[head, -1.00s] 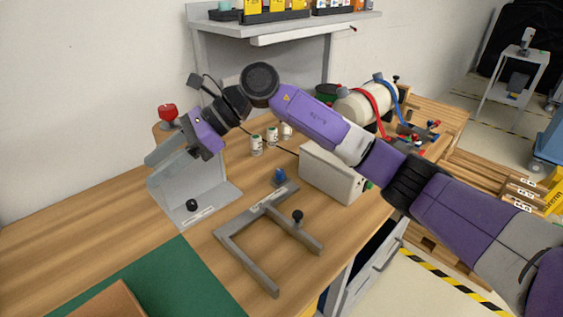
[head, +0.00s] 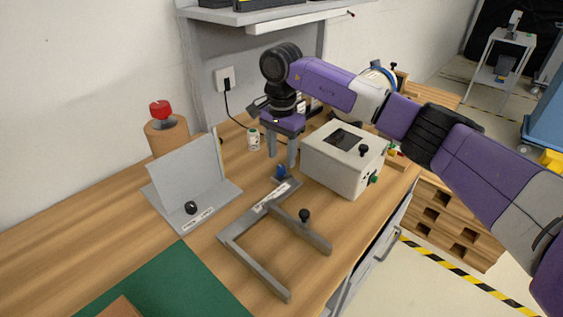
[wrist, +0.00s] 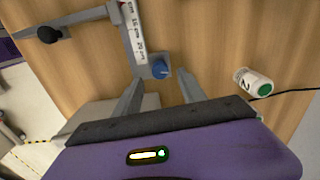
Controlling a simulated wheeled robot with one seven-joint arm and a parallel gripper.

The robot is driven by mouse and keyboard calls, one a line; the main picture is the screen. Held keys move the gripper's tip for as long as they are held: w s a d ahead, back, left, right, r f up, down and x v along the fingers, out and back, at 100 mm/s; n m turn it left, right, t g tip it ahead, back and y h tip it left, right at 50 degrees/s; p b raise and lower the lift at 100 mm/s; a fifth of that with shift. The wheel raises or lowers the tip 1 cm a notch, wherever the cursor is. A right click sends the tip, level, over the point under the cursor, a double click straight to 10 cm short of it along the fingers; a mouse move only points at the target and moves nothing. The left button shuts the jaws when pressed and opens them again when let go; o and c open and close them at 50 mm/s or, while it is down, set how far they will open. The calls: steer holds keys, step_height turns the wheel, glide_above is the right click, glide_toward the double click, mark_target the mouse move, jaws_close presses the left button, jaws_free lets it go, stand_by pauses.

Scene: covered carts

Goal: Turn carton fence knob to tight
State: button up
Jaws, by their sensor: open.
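A grey U-shaped frame (head: 242,243) lies on the wooden bench with a scale strip along one bar. A blue knob (head: 281,171) sits at its back corner; it also shows in the wrist view (wrist: 160,71). A black knob (head: 304,215) stands on the frame's cross arm. The labels are too small to tell which part is the carton fence. My gripper (head: 285,161) is open, pointing down just behind and above the blue knob. In the wrist view, the blue knob appears between the two fingertips (wrist: 159,78), with no visible contact.
A grey box (head: 330,173) stands close to the right of my gripper. A white can (head: 253,140) is to its left. An upright grey plate (head: 187,169) with a black knob and a red-topped post (head: 162,112) stand further left.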

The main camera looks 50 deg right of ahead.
mark_target(281, 167)
steer(key=shift+f, duration=1.8)
jaws_close()
